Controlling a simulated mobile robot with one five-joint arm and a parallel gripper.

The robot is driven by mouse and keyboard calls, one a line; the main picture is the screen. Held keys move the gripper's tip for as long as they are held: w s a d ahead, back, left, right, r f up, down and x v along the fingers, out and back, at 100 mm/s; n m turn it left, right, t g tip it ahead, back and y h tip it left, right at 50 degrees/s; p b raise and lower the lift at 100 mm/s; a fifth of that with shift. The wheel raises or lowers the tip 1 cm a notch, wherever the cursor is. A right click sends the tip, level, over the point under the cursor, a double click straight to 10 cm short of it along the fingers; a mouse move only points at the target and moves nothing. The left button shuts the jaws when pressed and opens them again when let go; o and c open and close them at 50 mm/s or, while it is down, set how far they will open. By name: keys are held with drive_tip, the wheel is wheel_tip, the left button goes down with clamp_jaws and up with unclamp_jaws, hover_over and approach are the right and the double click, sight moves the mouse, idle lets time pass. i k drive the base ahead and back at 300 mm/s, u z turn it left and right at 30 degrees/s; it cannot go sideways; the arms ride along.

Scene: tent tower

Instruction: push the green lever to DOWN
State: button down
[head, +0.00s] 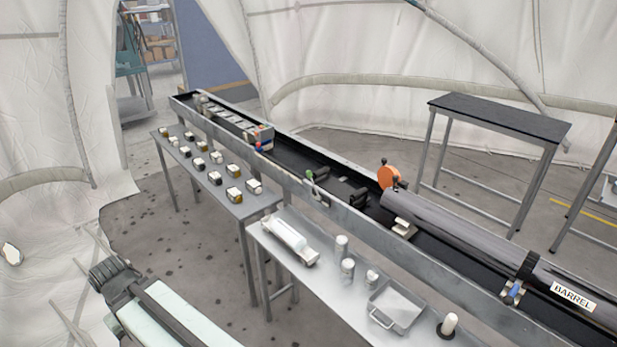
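The green lever (309,174) is small in the head view. It stands at the near rim of the long dark trough (340,163), about the middle of its length. Its position is too small to read, and I cannot make out any DOWN mark. My arm reaches in at the bottom left, ending in a dark ribbed part (110,271). No fingertips can be made out there, so I cannot tell whether my gripper is open or shut. That arm end is well apart from the lever, to its left and nearer to me.
A grey table (233,208) with several small blocks stands along the trough. A nearer table (335,288) holds white cylinders and a metal tray (397,307). An orange disc (388,176) and a large grey barrel (460,235) lie to the lever's right. Bare floor (185,250) shows at left.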

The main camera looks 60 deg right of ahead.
sight(308, 172)
drive_tip(key=u, duration=0.1)
drive_tip(key=i, duration=0.95)
drive_tip(key=z, duration=0.1)
